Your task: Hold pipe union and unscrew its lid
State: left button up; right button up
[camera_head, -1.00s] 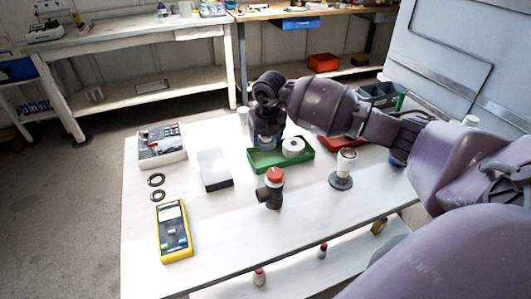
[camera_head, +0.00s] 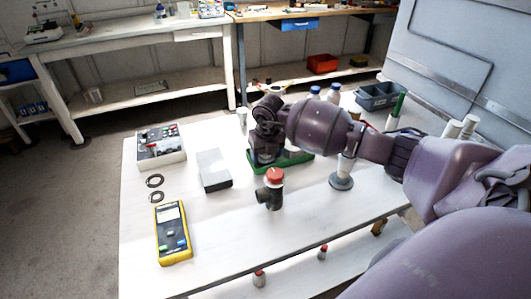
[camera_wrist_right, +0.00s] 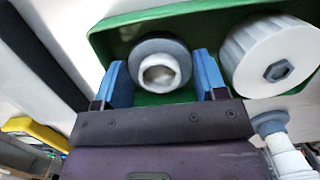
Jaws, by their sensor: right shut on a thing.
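A dark pipe fitting with a side outlet (camera_head: 268,198) and a red lid (camera_head: 275,175) stands upright on the white table, near the front middle; I take it for the pipe union. My right gripper (camera_head: 264,160) is down at the left part of the green tray (camera_head: 300,165), behind the fitting and apart from it. In the right wrist view its blue fingers (camera_wrist_right: 160,80) are shut on a round grey part with a white hollow centre (camera_wrist_right: 158,45). A large white round part with a dark hex centre (camera_wrist_right: 278,70) lies beside it in the tray. My left gripper is not in view.
A yellow meter (camera_head: 172,233), two black rings, a grey-white box (camera_head: 214,170) and a switch box (camera_head: 160,146) lie on the left of the table. A white part on a grey round base (camera_head: 341,182) stands right of the fitting.

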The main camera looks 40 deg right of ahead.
aim_at(267, 160)
jog(key=o, duration=0.7)
jog(key=r, duration=0.4)
jog(key=s+r+p, duration=0.1)
jog(key=r, duration=0.7)
jog(key=shift+s+a, duration=0.25)
jog(key=shift+s, duration=0.1)
